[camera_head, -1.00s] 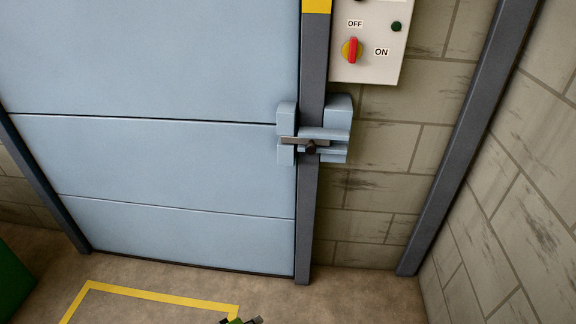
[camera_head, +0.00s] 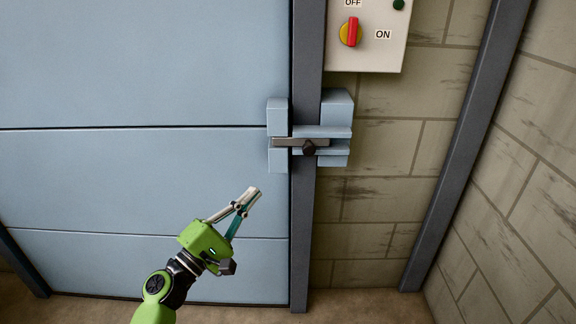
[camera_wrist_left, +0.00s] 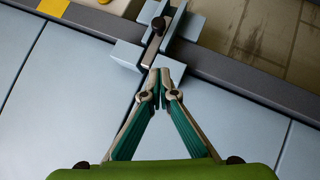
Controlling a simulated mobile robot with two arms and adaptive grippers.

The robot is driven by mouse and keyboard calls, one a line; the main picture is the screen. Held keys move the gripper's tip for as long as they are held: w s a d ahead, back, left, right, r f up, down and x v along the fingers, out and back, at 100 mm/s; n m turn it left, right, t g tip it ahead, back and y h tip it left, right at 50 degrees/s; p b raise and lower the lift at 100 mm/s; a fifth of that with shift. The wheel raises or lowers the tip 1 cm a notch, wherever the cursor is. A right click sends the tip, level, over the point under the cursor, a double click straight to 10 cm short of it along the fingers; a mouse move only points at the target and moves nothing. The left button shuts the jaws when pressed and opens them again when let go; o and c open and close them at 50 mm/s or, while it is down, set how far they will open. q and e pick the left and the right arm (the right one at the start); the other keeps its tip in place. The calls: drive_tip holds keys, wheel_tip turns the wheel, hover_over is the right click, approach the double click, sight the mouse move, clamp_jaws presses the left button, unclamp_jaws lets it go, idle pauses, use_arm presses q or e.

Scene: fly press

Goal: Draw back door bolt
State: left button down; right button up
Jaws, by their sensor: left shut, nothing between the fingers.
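The door bolt (camera_head: 289,142) is a grey bar with a dark round knob (camera_head: 309,148), lying level across the gap between the door-side bracket (camera_head: 278,162) and the frame-side bracket (camera_head: 337,108). The blue door (camera_head: 130,180) is closed against its dark frame post. My left gripper (camera_head: 252,192) is shut and empty, in front of the door, below and left of the bolt, pointing up toward it. In the left wrist view the fingertips (camera_wrist_left: 164,73) appear just below the bolt bar (camera_wrist_left: 152,50), with the knob (camera_wrist_left: 158,23) beyond. My right gripper is not in view.
A white switch box (camera_head: 367,35) with a red and yellow rotary switch (camera_head: 350,32) is on the block wall above the bolt. A dark post (camera_head: 468,145) stands to the right. The space in front of the bolt looks clear.

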use_arm(q)
drive_tip(key=shift+r, duration=0.1)
approach(301, 144)
drive_tip(key=shift+w+d+r+p, duration=0.1)
drive_tip(key=shift+w+d+p, duration=0.1)
drive_tip(key=shift+w, duration=0.3)
drive_tip(key=shift+w+d+p, duration=0.1)
drive_tip(key=shift+w+p, duration=0.05)
drive_tip(key=shift+w, duration=0.3)
drive_tip(key=shift+d+r+p, duration=0.4)
drive_tip(key=shift+d+r, duration=0.1)
drive_tip(key=shift+d, duration=0.4)
drive_tip(key=shift+d+r, duration=0.2)
drive_tip(key=shift+d, duration=0.45)
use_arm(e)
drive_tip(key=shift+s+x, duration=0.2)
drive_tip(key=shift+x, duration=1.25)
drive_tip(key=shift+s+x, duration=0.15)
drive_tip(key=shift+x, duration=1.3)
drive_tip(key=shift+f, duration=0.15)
